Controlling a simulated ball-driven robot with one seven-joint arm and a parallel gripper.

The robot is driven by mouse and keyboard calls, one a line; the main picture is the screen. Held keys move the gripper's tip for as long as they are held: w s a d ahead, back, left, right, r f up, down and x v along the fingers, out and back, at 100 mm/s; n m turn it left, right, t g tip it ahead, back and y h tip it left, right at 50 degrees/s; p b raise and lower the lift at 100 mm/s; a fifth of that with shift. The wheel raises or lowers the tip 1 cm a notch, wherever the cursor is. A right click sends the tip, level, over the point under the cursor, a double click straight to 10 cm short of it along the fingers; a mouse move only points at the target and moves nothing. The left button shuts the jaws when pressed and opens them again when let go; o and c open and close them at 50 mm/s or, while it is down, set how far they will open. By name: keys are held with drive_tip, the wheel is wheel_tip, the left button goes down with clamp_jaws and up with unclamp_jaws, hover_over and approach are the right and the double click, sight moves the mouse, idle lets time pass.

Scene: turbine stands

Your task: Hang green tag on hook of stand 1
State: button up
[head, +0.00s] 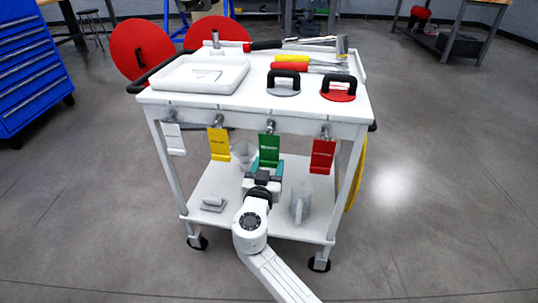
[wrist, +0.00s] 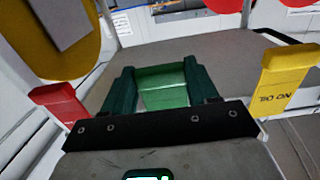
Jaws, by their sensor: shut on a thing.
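The green tag (head: 269,149) hangs upright below a hook (head: 270,127) on the front edge of the white cart (head: 262,116). It appears to be still on that hook. My gripper (head: 264,172) is at the tag's lower part and is shut on it. In the wrist view, the two dark green fingers of my gripper (wrist: 160,80) stand on either side of the green tag (wrist: 163,96). The tag's lower end is partly hidden by my gripper in the head view. I cannot identify stand 1 or its hook in these frames.
A yellow tag (head: 218,144) hangs left of the green one and a red tag (head: 322,156) right of it. A white tag (head: 174,138) hangs farther left. A clear jug (head: 300,203) stands on the lower shelf. Open floor (head: 440,200) lies right of the cart.

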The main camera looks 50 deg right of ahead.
drive_tip(key=shift+s+a+b, duration=0.3)
drive_tip(key=shift+a+b, duration=0.05)
drive_tip(key=shift+a, duration=0.25)
idle(0.5)
drive_tip(key=shift+v, duration=1.3)
